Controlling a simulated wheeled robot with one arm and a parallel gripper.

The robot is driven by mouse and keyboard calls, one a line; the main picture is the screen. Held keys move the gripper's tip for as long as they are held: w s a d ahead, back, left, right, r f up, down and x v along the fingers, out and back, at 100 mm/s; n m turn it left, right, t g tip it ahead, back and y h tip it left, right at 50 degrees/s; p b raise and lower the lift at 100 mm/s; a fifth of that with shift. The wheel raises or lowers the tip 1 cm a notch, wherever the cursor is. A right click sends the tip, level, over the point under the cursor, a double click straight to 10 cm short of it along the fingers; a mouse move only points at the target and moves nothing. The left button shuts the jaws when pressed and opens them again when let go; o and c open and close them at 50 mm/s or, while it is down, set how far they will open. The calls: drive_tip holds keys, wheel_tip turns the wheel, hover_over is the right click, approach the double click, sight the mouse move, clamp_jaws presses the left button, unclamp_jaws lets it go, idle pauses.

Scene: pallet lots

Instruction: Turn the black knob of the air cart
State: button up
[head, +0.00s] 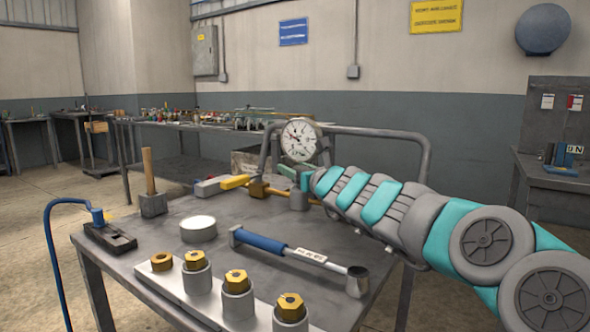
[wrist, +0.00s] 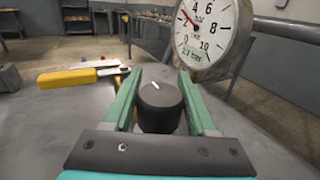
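The black knob (wrist: 160,108) is a short upright cylinder with a white mark on top, seen in the wrist view. My gripper (wrist: 160,72) has its two green fingers on either side of the knob. Narrow gaps seem to show between fingers and knob, so it looks open; contact lower down is hidden. In the head view my gripper (head: 303,180) reaches in from the right to the back of the cart top (head: 215,230), and I cannot make out the knob there. A round white pressure gauge (head: 300,140) stands behind; it also shows in the wrist view (wrist: 208,32).
A yellow-handled valve (wrist: 75,78) lies left of the knob. A blue-handled torque wrench (head: 290,250), a white disc (head: 198,228), a mallet (head: 152,190) and several brass fittings (head: 236,282) occupy the top. A tubular rail (head: 380,132) runs behind.

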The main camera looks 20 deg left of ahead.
clamp_jaws()
drive_tip(key=f+b, duration=0.1)
drive_tip(key=b, duration=0.2)
drive_tip(key=shift+a+m+t+h+b, duration=0.1)
drive_tip(key=shift+m+t+h+b, duration=0.2)
drive_tip(key=shift+b, duration=0.05)
drive_tip(key=m+t+h+b, duration=0.1)
drive_tip(key=b, duration=0.2)
drive_tip(key=shift+w+d+r, duration=0.1)
drive_tip(key=shift+d+r, duration=0.05)
drive_tip(key=shift+d, duration=0.05)
drive_tip(key=shift+h, duration=0.3)
drive_tip(key=shift+r, duration=0.2)
drive_tip(key=shift+o, duration=2.4)
unclamp_jaws()
drive_tip(key=shift+r, duration=0.1)
drive_tip(key=shift+d, duration=0.1)
